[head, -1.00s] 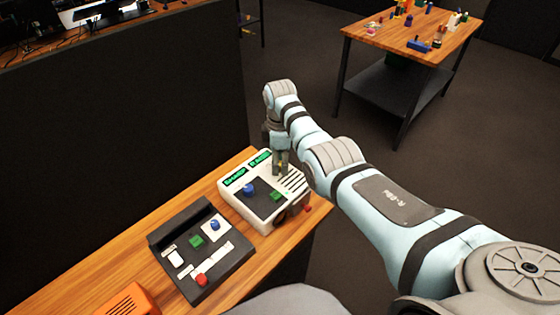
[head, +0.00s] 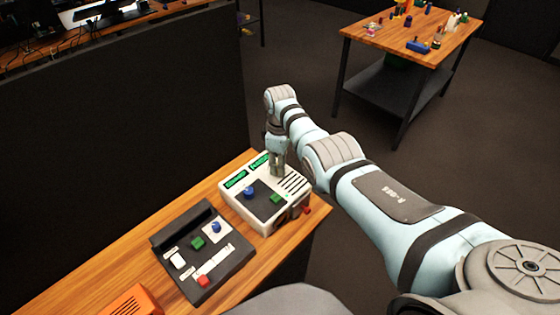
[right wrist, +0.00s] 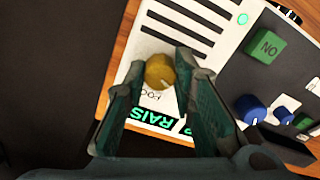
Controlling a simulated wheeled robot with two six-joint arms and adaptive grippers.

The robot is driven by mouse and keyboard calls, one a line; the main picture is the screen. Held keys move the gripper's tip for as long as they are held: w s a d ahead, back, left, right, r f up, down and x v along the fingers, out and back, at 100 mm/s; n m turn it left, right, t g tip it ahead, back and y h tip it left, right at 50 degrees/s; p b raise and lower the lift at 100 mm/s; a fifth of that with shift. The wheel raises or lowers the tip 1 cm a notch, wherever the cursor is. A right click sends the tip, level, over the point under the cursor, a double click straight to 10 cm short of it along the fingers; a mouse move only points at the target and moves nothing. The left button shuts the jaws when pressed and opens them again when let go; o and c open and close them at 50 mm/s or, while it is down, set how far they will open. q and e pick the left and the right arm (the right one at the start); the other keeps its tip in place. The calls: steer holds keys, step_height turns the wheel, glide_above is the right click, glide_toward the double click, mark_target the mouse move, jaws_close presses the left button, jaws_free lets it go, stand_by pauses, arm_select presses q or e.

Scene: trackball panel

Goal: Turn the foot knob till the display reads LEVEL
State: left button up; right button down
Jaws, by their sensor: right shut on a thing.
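The white panel (head: 230,202) sits on the wooden bench. Its foot knob is the yellow round knob (right wrist: 160,72) with a pale pointer line, beside lettering that begins "FOO". My right gripper (head: 277,173) points down at the panel's far side. In the right wrist view its fingers (right wrist: 168,78) are on both sides of the knob, shut on it. The green-lit display (right wrist: 160,128) next to the knob shows "RAIS", with the rest cut off. In the head view the displays (head: 236,179) are too small to read. My left gripper is not in view.
The panel also carries a blue knob (head: 250,193), a green button (right wrist: 266,46) marked "NO" and slots (right wrist: 180,30). A dark control box (head: 192,272) stands to the left, with an orange object (head: 130,302) beyond it. A red part (head: 306,210) is at the panel's right.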

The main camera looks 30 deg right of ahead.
steer(key=m, duration=0.3)
steer(key=shift+a+m+p, duration=0.1)
steer(key=shift+m+p, duration=0.2)
steer(key=shift+m, duration=1.5)
steer(key=c, duration=1.3)
jaws_free()
steer(key=shift+c, duration=0.2)
